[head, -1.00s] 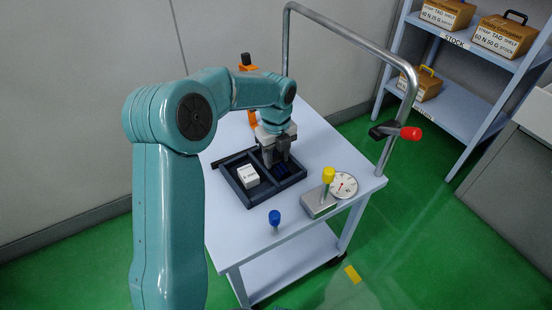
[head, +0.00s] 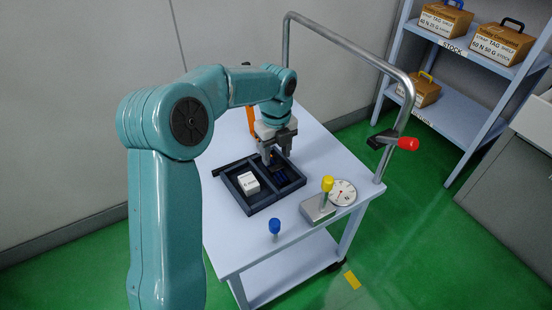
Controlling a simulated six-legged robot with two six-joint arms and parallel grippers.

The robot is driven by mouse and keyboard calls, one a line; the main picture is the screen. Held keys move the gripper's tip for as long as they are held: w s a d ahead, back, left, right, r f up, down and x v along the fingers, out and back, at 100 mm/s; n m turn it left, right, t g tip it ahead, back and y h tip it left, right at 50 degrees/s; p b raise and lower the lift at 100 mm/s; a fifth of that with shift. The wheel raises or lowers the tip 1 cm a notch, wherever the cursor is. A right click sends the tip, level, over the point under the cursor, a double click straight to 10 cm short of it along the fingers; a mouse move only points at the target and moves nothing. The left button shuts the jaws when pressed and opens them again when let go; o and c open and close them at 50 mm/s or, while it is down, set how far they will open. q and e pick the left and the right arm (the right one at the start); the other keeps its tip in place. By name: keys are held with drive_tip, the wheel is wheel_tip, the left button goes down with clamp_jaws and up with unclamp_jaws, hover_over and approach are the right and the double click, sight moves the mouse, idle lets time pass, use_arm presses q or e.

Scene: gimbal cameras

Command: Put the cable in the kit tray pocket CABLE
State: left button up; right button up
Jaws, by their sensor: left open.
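The dark kit tray (head: 259,206) lies on the cart top, with a divider making a left and a right pocket. A dark blue bundle, which looks like the cable (head: 281,175), lies in the right pocket; pocket labels are too small to read. My left gripper (head: 277,156) is open and empty, pointing down over the back of the right pocket, just above and behind the bundle. Its fingers partly hide the tray's back edge. My right gripper is not in view.
A white box (head: 248,182) sits in the left pocket. A blue-knobbed piece (head: 275,227), a yellow-topped block (head: 319,208) and a dial gauge (head: 342,192) stand in front and right. The cart's metal handle (head: 350,50) rises at the right, with a red-ended clamp (head: 396,142).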

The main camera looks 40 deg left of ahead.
sight(276, 167)
use_arm(q)
wheel_tip(276, 167, up, 8)
drive_tip(key=p, duration=0.2)
drive_tip(key=shift+f, duration=0.2)
